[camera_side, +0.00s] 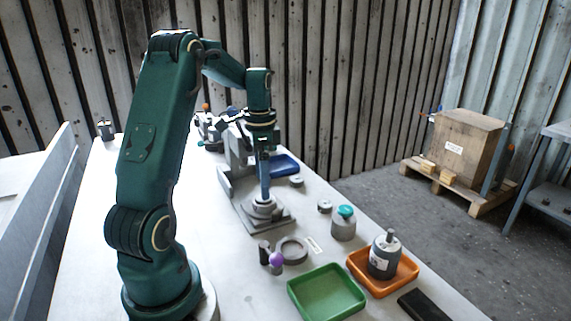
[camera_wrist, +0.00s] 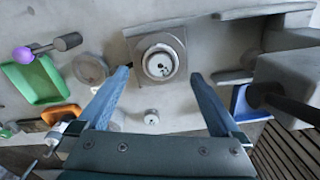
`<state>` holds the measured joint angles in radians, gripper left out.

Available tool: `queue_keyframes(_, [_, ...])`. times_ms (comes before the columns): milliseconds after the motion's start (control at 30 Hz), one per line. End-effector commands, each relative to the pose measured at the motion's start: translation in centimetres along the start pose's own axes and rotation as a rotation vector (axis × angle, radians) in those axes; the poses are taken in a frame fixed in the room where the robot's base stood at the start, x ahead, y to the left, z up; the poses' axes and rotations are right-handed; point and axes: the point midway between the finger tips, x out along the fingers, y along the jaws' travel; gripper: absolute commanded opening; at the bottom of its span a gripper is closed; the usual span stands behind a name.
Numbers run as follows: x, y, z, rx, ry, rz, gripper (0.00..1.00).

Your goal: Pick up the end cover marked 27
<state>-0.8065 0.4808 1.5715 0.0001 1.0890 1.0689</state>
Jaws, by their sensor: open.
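A round grey part (camera_wrist: 160,63) with a pale centre and small dark holes sits on a square grey base (camera_wrist: 131,47) in the wrist view. No number 27 is readable, so I cannot tell whether it is the end cover. My gripper (camera_wrist: 160,74) is open, with one blue finger to each side of the part in that view. In the side view my gripper (camera_side: 264,188) points down over the stepped grey base (camera_side: 283,222). Its fingers overlap the part there, so contact cannot be told.
A grey ring (camera_side: 292,250), a purple-knobbed part (camera_side: 276,260) and a green tray (camera_side: 326,293) lie nearer the camera. An orange tray (camera_side: 404,283) holds a grey canister (camera_side: 383,258). A teal-topped jar (camera_side: 343,227) and small grey cylinder (camera_side: 324,205) stand right; a blue tray (camera_side: 284,164) lies behind.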

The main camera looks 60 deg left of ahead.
Motion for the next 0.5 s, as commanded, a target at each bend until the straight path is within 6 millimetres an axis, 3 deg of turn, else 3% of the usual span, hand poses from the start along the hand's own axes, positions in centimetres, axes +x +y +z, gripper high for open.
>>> queue_keyframes(500, [5.0, 0.0, 0.2, -0.010, -0.001, 0.002, 1.00])
